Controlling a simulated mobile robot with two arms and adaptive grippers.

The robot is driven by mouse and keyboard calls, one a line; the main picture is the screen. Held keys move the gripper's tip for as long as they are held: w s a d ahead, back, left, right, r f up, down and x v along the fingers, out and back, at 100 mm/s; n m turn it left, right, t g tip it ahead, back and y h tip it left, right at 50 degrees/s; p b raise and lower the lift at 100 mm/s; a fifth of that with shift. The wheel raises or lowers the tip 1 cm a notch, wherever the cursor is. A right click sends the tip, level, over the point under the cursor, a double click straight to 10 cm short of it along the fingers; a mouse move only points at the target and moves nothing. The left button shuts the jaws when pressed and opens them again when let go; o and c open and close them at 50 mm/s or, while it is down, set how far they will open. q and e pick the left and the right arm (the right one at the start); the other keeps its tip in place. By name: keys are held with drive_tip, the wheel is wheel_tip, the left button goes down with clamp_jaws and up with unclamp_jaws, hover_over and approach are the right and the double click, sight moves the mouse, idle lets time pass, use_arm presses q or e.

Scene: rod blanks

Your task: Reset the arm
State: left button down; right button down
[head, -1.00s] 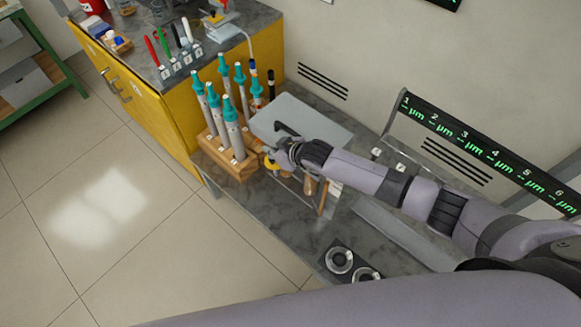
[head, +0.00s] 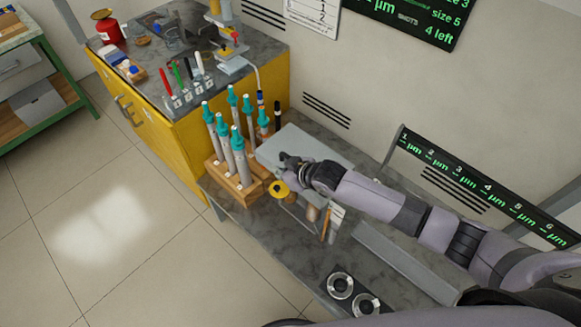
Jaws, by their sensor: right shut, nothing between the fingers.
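My right arm comes in from the right edge and reaches across the grey bench (head: 285,245). Its gripper (head: 288,163) is shut and empty, over the front part of a pale grey plate (head: 302,149). It is to the right of a wooden block (head: 235,189) that holds several grey rods with teal tops (head: 226,145). A yellow round piece (head: 279,189) shows just below the gripper. I cannot tell whether the gripper touches the plate. My left gripper is not in view.
A yellow cabinet (head: 185,150) with coloured pens (head: 182,80) on top stands at the left. A numbered display (head: 470,185) stands along the back right. The floor at the left is clear.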

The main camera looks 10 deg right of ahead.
drive_tip(key=v, duration=0.6)
drive_tip(key=shift+r+b, duration=0.3)
drive_tip(key=shift+r, duration=0.2)
